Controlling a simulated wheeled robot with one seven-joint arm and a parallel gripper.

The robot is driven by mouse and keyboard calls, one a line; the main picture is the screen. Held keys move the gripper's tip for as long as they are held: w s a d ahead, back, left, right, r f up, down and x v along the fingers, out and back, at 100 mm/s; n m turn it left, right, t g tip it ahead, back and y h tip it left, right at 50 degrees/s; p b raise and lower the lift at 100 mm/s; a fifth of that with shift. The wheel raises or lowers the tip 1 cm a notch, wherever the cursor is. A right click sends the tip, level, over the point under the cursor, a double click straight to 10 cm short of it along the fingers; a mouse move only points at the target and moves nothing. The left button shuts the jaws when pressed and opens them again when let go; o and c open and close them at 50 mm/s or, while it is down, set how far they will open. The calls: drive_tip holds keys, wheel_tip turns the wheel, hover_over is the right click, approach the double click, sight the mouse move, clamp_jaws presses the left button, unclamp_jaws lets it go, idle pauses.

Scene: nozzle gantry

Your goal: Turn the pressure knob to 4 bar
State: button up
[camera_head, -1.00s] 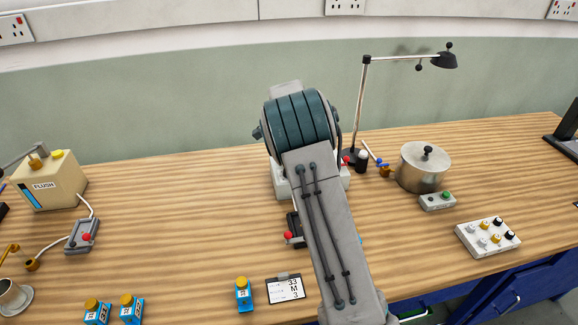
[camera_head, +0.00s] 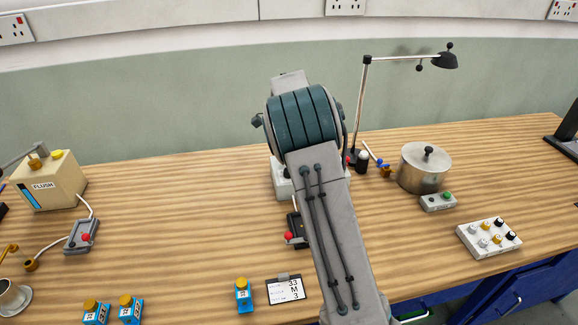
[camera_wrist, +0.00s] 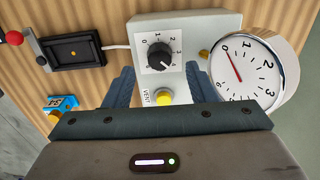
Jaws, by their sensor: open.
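In the wrist view the black pressure knob (camera_wrist: 160,55) sits on a white numbered dial plate on a pale box (camera_wrist: 208,24). Its light mark seems to point to the lower right, near the 4. My gripper (camera_wrist: 160,78) is open, its fingers apart below the knob in the picture and to either side of it, holding nothing. The round gauge (camera_wrist: 245,70) on the right has its red needle near 0. In the head view my arm covers the knob and gripper; only part of the pale box (camera_head: 281,180) shows.
A yellow VENT button (camera_wrist: 164,97) lies between the fingers, close below the knob. A black tray-like unit (camera_wrist: 73,52) and a red-tipped lever (camera_wrist: 14,38) are to the left. A pot (camera_head: 424,170) and a knob panel (camera_head: 489,239) stand right of my arm.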

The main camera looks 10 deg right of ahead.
wheel_tip(320, 180, up, 10)
idle(0.3)
drive_tip(key=s+d+r+n+t+y, duration=0.1)
drive_tip(key=s+r+n, duration=0.25)
drive_tip(key=s, duration=0.55)
drive_tip(key=s+r+n+t, duration=0.15)
drive_tip(key=s+n, duration=0.35)
drive_tip(key=s, duration=0.5)
drive_tip(key=s+f+n, duration=0.3)
drive_tip(key=s+n, duration=0.2)
drive_tip(key=s, duration=0.4)
drive_tip(key=s+a+f+n+h, duration=0.1)
drive_tip(key=s+f+n, duration=0.2)
drive_tip(key=s, duration=0.6)
drive_tip(key=shift+s+n+t, duration=0.25)
drive_tip(key=shift+n+t, duration=0.1)
drive_tip(key=shift+n, duration=0.5)
